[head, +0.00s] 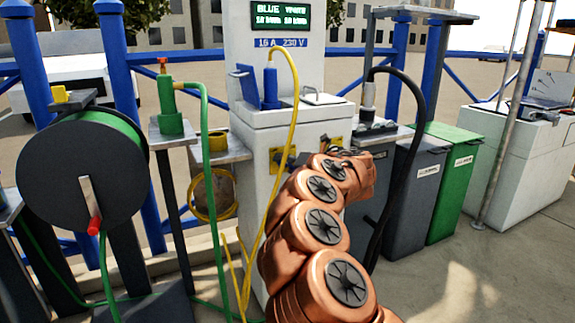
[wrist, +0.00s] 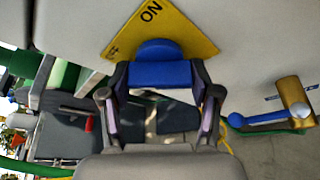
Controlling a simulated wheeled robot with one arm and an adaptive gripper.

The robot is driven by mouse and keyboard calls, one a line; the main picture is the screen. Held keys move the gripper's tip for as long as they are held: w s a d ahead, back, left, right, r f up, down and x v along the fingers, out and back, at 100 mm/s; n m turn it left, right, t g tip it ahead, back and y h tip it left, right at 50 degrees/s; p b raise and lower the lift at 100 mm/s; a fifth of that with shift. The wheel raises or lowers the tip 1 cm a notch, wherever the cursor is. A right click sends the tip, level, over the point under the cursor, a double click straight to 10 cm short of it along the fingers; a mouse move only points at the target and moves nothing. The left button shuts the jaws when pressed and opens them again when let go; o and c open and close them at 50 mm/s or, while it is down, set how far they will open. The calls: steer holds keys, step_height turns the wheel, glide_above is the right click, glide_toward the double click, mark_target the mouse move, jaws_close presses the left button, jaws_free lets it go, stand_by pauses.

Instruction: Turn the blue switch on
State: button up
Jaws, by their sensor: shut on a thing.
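In the wrist view the blue switch (wrist: 160,73) is a broad blue handle with a rounded hub, set on a yellow plate (wrist: 190,38). "ON" is printed at one corner of the plate, and smaller, partly legible lettering stands at the left corner. My gripper (wrist: 161,76) has one finger at each end of the handle and is shut on it. In the head view my copper-coloured arm reaches to the front of the white pedestal (head: 262,130) and mostly hides the gripper and switch. I cannot tell the exact switch position.
A brass fitting with a blue lever (wrist: 265,118) is at right in the wrist view. In the head view, a yellow cable (head: 292,75) hangs in front of the pedestal, a black hose (head: 415,95) hangs to the right, and a hose reel (head: 80,170) stands left.

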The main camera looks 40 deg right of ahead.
steer(key=shift+p, duration=0.5)
steer(key=shift+r+m+t+y+p, duration=0.2)
steer(key=shift+m+t+y+p, duration=0.1)
steer(key=shift+m+p, duration=0.45)
steer(key=m+p, duration=0.1)
steer(key=p, duration=0.2)
steer(key=shift+m+t, duration=0.35)
steer(key=shift+t, duration=0.05)
steer(key=m+t+y+p, duration=0.1)
steer(key=m+p, duration=0.2)
steer(key=p, duration=0.1)
steer(key=shift+m+t, duration=0.3)
steer(key=shift+m, duration=0.1)
steer(key=m+t+p, duration=0.1)
steer(key=m+p, duration=0.2)
steer(key=m, duration=0.1)
steer(key=shift+f+m+t, duration=0.1)
steer(key=shift+m+t, duration=0.2)
steer(key=shift+t, duration=0.1)
steer(key=m+h+p, duration=0.1)
steer(key=m, duration=0.1)
steer(key=m+t+p, duration=0.1)
steer(key=m, duration=0.2)
steer(key=shift+h, duration=0.4)
steer(key=shift+m+t, duration=0.3)
steer(key=shift+m, duration=0.1)
steer(key=o, duration=1.1)
steer(key=shift+o, duration=0.2)
